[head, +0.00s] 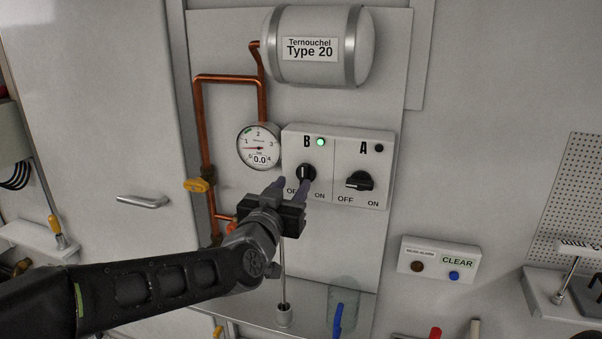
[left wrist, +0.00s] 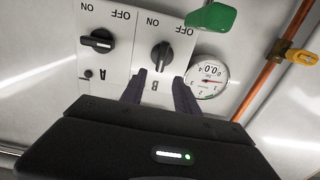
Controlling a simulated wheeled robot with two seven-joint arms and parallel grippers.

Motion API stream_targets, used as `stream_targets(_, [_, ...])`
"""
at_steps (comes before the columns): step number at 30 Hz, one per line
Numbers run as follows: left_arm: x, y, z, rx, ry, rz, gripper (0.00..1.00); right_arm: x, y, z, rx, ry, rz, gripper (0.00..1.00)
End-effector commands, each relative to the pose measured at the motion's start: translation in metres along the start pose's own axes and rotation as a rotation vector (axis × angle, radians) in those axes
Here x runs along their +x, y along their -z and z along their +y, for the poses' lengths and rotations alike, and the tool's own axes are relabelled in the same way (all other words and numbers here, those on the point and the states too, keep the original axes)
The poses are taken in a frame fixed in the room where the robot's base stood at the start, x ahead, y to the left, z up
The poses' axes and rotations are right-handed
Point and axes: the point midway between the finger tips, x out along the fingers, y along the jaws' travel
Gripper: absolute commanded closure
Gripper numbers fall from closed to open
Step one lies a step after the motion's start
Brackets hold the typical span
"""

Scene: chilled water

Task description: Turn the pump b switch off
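The pump B switch is a black rotary knob (head: 306,173) on the left half of a white panel (head: 347,137), with OFF and ON labels below it. Its grip bar stands roughly upright, and the lamp above it is lit green (head: 320,142). My left gripper (head: 290,184) is just in front of the knob, open and empty. In the left wrist view, which is turned upside down, the fingers (left wrist: 160,80) straddle the space just short of the B knob (left wrist: 162,57). Contact cannot be told. My right gripper is not in view.
The A knob (head: 359,182) sits to the right, turned sideways, its lamp (head: 379,148) dark. A round gauge (head: 259,146) and copper pipe (head: 201,125) with a yellow valve handle (head: 196,185) are on the left. An alarm box (head: 439,260) is lower right. A green object (left wrist: 211,17) shows in the wrist view.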

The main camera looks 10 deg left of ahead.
Motion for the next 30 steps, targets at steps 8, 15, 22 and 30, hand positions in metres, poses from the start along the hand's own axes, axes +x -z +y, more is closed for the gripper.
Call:
stream_targets(8, [0.043, 0.001, 0.000, 0.001, 0.000, -0.002, 0.63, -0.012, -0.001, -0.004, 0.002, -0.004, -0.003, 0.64])
stream_targets(15, [0.066, 0.000, 0.000, 0.000, 0.000, -0.001, 0.63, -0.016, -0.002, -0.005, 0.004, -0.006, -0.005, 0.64])
stream_targets(22, [0.067, 0.000, 0.000, 0.000, 0.000, 0.000, 0.63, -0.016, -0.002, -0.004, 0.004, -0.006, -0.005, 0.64])
stream_targets(30, [0.066, 0.000, 0.000, 0.000, 0.000, 0.000, 0.82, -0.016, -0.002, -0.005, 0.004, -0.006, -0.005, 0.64])
